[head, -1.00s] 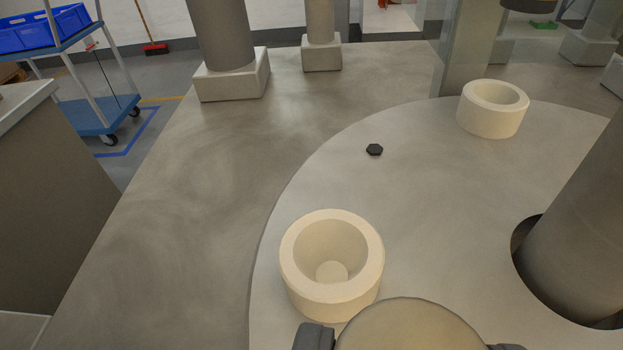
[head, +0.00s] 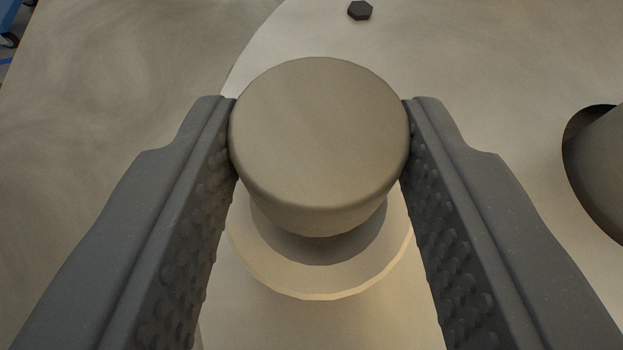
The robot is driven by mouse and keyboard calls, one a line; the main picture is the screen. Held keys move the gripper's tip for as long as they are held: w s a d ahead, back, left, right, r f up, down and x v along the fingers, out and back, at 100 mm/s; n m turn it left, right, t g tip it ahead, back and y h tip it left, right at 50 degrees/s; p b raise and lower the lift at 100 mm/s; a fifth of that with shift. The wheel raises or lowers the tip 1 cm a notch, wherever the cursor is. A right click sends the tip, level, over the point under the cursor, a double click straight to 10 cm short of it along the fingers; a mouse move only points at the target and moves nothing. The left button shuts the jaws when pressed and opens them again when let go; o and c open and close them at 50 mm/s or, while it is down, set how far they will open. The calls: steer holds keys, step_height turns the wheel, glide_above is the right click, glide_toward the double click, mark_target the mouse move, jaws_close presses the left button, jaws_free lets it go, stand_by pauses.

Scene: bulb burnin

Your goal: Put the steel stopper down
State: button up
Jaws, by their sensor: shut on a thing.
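The steel stopper (head: 320,135) is a dull grey-brown round plug with a flat top and a narrower lower part. My gripper (head: 320,115) is shut on it, one dark studded finger against each side near the top. A cream round cup (head: 318,286) shows beneath and around the stopper's lower end, with its near rim visible. The stopper hides the far part of the cup. I cannot tell whether the stopper's lower end touches the cup.
A black hexagonal piece (head: 360,10) lies on the pale round table (head: 500,60) beyond the stopper. A thick dark column (head: 604,170) stands in a round opening at the right. The table between them is clear.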

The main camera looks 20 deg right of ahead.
steer(key=shift+f+b, duration=0.55)
steer(key=shift+f, duration=0.15)
steer(key=o, duration=1)
steer(key=shift+o, duration=0.2)
steer(key=shift+r, duration=0.15)
steer(key=shift+r+p, duration=0.6)
steer(key=shift+p, duration=0.1)
steer(key=v, duration=1.2)
steer(key=shift+f, duration=0.15)
steer(key=shift+s, duration=0.1)
